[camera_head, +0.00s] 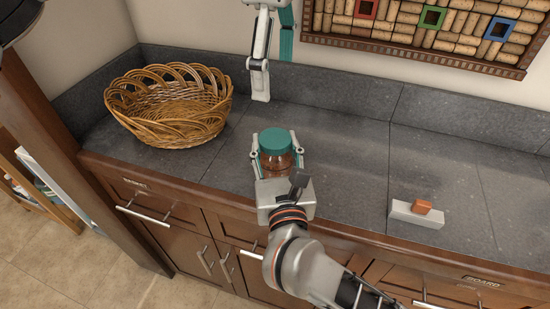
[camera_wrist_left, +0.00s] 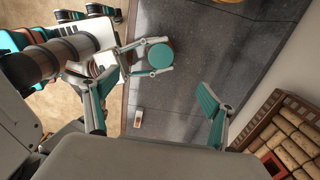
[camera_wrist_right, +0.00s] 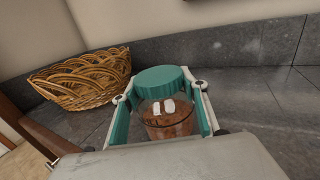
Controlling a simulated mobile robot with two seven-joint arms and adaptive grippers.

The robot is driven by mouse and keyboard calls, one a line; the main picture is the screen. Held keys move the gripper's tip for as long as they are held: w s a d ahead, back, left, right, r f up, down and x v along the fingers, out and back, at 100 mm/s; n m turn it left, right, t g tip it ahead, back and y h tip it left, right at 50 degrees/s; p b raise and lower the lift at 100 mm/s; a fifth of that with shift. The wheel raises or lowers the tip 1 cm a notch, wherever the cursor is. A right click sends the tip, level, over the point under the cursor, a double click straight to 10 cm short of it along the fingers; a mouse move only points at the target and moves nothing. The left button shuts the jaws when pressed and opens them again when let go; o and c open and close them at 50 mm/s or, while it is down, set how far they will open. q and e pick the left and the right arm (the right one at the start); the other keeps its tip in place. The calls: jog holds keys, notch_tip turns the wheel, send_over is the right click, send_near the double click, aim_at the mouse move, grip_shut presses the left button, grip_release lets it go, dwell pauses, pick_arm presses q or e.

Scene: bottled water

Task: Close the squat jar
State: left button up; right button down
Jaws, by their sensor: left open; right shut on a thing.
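The squat jar (camera_head: 277,160) is clear with brown contents and stands near the counter's front edge. My left gripper (camera_head: 272,62) is open and empty, above the counter behind the jar. The left wrist view looks down on the lid (camera_wrist_left: 159,55), apart from the left fingers.
A wicker basket (camera_head: 170,105) stands at the back left. A pale block (camera_head: 416,215) with a small orange-brown piece (camera_head: 422,206) lies on the right near the front edge. A cork board (camera_head: 420,30) hangs on the back wall. The counter right of the jar is mostly clear.

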jog(key=shift+f, duration=0.65)
pick_arm(q)
notch_tip(320, 180, up, 2)
jog(key=shift+r, duration=0.1)
pick_arm(e)
jog(key=c, duration=1.1)
grip_release()
pick_arm(q)
jog(key=shift+w, duration=0.1)
pick_arm(e)
jog(key=shift+o, duration=0.2)
jog(key=shift+r, duration=0.15)
jog(key=shift+r, duration=0.1)
jog(key=s, duration=0.4)
jog(key=s+d, duration=0.1)
jog(key=s, duration=0.7)
jog(key=shift+d, duration=0.2)
jog(key=shift+w, duration=0.1)
